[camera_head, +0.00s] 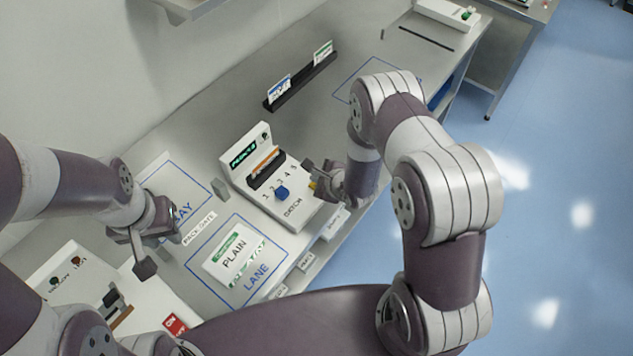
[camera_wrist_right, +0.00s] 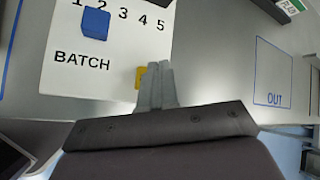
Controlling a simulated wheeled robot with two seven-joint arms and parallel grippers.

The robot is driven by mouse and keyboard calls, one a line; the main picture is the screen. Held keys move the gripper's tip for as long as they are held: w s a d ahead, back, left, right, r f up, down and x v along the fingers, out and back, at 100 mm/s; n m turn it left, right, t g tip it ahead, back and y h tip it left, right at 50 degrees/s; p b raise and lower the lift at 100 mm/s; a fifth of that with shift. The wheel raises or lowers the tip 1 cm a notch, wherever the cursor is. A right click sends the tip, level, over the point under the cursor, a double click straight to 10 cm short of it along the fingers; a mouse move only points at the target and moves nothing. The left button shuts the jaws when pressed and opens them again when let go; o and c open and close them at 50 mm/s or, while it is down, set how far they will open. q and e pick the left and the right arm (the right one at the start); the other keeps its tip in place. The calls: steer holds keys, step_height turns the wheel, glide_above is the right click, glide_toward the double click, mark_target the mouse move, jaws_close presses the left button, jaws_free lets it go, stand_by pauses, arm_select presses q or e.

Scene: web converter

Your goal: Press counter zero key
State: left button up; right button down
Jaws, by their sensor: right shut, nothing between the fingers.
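A white counter device (camera_head: 255,165) labelled BATCH stands on the bench, with a green display, a blue knob (camera_head: 282,193) and the digits 1 to 5. The knob also shows in the right wrist view (camera_wrist_right: 95,23). A small yellow key (camera_wrist_right: 139,80) sits at the device's edge, partly hidden by my right fingers; a bit of it shows in the head view (camera_head: 312,185). My right gripper (camera_wrist_right: 160,68) is shut and empty, with its tips right by the yellow key; contact cannot be told. My left gripper (camera_head: 162,252) is open and empty over the bench at left.
A white PLAIN card or pack (camera_head: 231,257) lies in the blue LANE outline. A grey block (camera_head: 220,189) stands left of the device. A dark rack with cards (camera_head: 300,84) is behind it. A white machine (camera_head: 68,268) is at lower left. The OUT outline (camera_wrist_right: 286,70) is clear.

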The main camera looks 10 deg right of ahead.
steer(key=shift+f, duration=0.1)
stand_by(0.7)
steer(key=shift+f+b, duration=0.3)
steer(key=shift+f, duration=0.05)
steer(key=shift+f+b, duration=0.7)
steer(key=shift+f, duration=0.1)
stand_by(0.8)
steer(key=shift+r, duration=0.1)
steer(key=shift+r+p, duration=1.1)
steer(key=shift+r, duration=0.1)
step_height(320, 180, up, 5)
steer(key=p, duration=0.4)
steer(key=shift+p, duration=0.3)
